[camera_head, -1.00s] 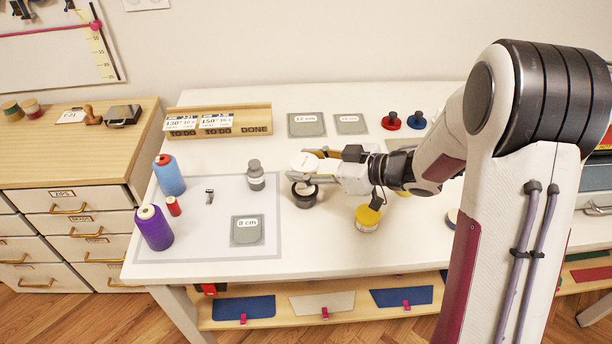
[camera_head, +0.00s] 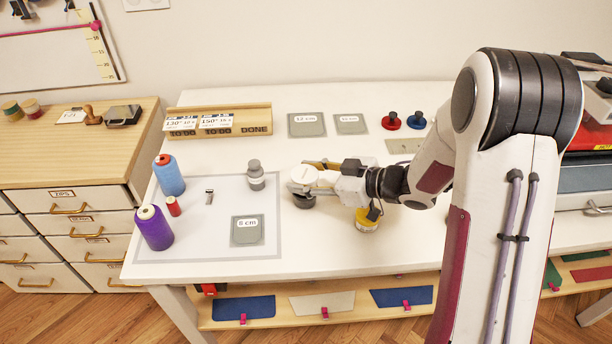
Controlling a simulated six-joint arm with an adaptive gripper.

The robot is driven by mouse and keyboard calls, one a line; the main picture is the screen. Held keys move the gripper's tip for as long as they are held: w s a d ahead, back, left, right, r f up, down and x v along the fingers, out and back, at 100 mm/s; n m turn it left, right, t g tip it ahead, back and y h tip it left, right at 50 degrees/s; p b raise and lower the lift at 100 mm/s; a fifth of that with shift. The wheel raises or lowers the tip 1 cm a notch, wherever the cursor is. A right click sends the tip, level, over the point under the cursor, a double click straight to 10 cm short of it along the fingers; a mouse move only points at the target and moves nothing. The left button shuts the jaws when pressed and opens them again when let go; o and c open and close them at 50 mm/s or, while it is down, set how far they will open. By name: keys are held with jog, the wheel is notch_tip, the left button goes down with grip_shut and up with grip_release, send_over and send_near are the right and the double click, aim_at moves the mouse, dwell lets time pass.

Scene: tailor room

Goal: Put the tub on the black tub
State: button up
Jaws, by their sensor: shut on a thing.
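My gripper (camera_head: 308,184) is shut on a tub with a white round top (camera_head: 303,174). The gripper's fingers hide part of the tub's side. The black tub (camera_head: 304,202) stands on the table directly below the held tub, and only its lower part shows. The held tub looks upright and lined up over it. The two look touching or nearly so; I cannot tell which.
A yellow tub (camera_head: 367,219) stands just right of the black tub, under my wrist. A grey bottle (camera_head: 256,175) stands to the left. Thread spools (camera_head: 154,228) and an 8 cm plate (camera_head: 247,230) lie further left. The table front is clear.

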jog(key=shift+f, duration=0.15)
jog(key=o, duration=1.1)
jog(key=shift+s+d+r, duration=0.2)
jog(key=shift+d+r, duration=0.15)
jog(key=shift+d, duration=0.1)
jog(key=shift+v, duration=5.5)
jog(key=shift+w, duration=0.1)
